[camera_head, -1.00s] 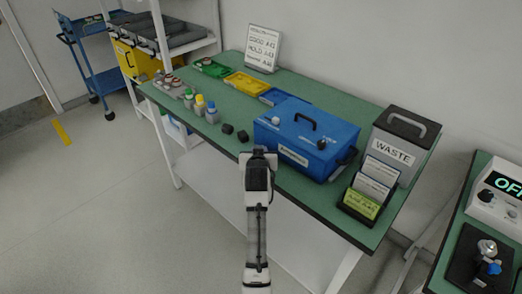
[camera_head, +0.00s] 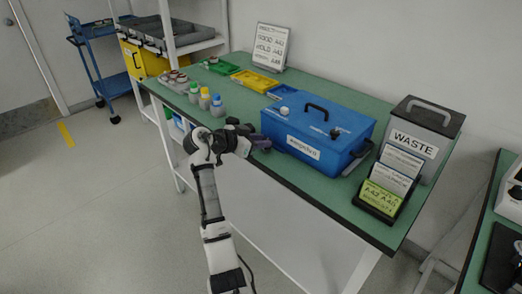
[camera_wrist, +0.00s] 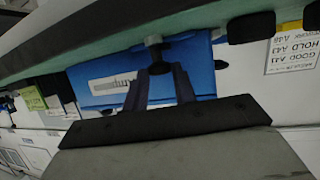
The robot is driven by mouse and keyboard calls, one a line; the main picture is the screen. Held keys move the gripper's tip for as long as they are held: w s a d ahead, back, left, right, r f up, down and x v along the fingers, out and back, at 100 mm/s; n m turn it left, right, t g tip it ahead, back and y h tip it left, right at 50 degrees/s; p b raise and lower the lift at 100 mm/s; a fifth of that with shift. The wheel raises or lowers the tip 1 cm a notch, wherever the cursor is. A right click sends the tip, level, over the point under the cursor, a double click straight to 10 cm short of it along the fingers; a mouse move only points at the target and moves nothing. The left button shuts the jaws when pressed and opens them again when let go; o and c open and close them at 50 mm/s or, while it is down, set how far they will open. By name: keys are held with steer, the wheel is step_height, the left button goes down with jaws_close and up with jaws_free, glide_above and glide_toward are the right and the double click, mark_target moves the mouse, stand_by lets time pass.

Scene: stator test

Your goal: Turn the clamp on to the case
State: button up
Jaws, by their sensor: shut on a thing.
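The blue case (camera_head: 318,126) stands on the green bench, with a black handle and a white label on its front. Its front also fills the middle of the wrist view (camera_wrist: 105,82), upside down. My gripper (camera_head: 262,145) is at the bench's front edge, by the case's left front corner. In the wrist view, its two dark fingers (camera_wrist: 160,78) are closed about a small black part with a round knob, which I take for the clamp (camera_wrist: 154,42). The clamp lies close against the case front; I cannot tell whether it touches. In the head view my gripper hides it.
The grey waste bin (camera_head: 420,137) and a card rack (camera_head: 380,198) stand right of the case. Bottles (camera_head: 204,100) and coloured trays (camera_head: 255,82) are to the left and behind. Two black blocks show near the bench edge in the wrist view (camera_wrist: 251,27).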

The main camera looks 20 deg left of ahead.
steer(key=shift+w+a+f+m+g+h+b, duration=0.1)
steer(key=shift+m+g+h+b, duration=0.35)
steer(key=shift+m+b, duration=0.1)
steer(key=shift+w+a+m+g+h+b, duration=0.1)
steer(key=shift+m+g+h+b, duration=0.35)
steer(key=shift+m, duration=0.1)
steer(key=shift+g, duration=0.3)
steer(key=o, duration=1)
steer(key=shift+c, duration=0.2)
steer(key=b+v, duration=0.2)
steer(key=v, duration=1.1)
steer(key=shift+s+a, duration=0.25)
steer(key=shift+s, duration=0.05)
steer(key=shift+w, duration=0.1)
